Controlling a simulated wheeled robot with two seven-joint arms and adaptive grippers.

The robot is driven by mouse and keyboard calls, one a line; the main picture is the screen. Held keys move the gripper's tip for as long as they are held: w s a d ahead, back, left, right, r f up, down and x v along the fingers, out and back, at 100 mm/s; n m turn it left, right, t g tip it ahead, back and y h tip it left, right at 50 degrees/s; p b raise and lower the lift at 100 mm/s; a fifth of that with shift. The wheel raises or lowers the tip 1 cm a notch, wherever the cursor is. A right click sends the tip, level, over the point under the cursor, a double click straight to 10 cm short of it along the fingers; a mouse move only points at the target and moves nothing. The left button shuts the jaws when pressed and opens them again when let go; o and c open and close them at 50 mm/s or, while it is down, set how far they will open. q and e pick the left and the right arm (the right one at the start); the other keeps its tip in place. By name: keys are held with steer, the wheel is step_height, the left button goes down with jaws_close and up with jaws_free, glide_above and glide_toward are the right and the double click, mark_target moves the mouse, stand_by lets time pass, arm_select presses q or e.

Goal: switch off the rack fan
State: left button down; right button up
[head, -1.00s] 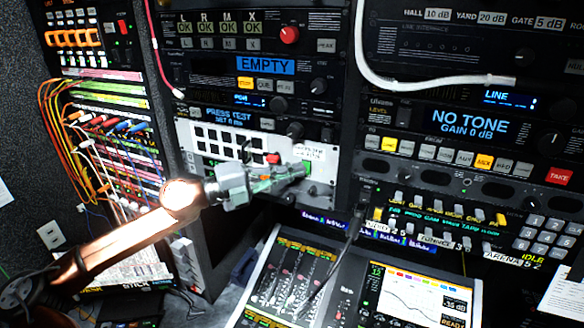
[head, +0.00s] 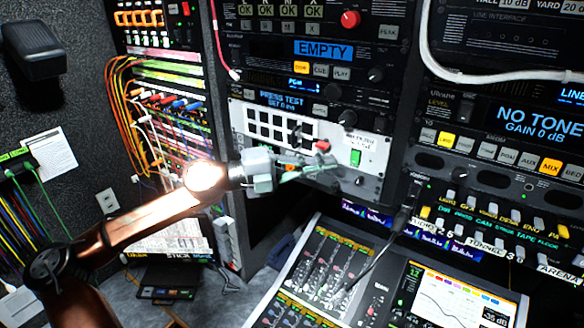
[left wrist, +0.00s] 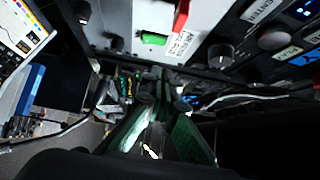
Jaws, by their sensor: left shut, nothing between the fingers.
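A green rocker switch (head: 355,157) sits on the white panel (head: 376,160) of the middle rack, beside a small label with print too small to read. The green switch also shows in the left wrist view (left wrist: 153,38), near the top. I cannot read which switch is marked as the rack fan. My left gripper (head: 332,165) is shut and empty, its tips just left of the green switch and apart from it in the picture. Its fingers show in the left wrist view (left wrist: 160,95), pointing below the panel. My right gripper is not in view.
A red knob or cap (head: 322,146) is just above my left fingertips. A mixing console (head: 310,285) stands below the panel, with a dark cable (head: 385,245) rising from it. Patch cables (head: 120,95) hang at the left rack. A white cable (head: 424,50) crosses the right rack.

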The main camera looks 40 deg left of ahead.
arm_select(q)
steer(key=v, duration=0.7)
steer(key=shift+s+r+b, duration=0.35)
steer(key=shift+r+b, duration=0.1)
steer(key=shift+r, duration=0.1)
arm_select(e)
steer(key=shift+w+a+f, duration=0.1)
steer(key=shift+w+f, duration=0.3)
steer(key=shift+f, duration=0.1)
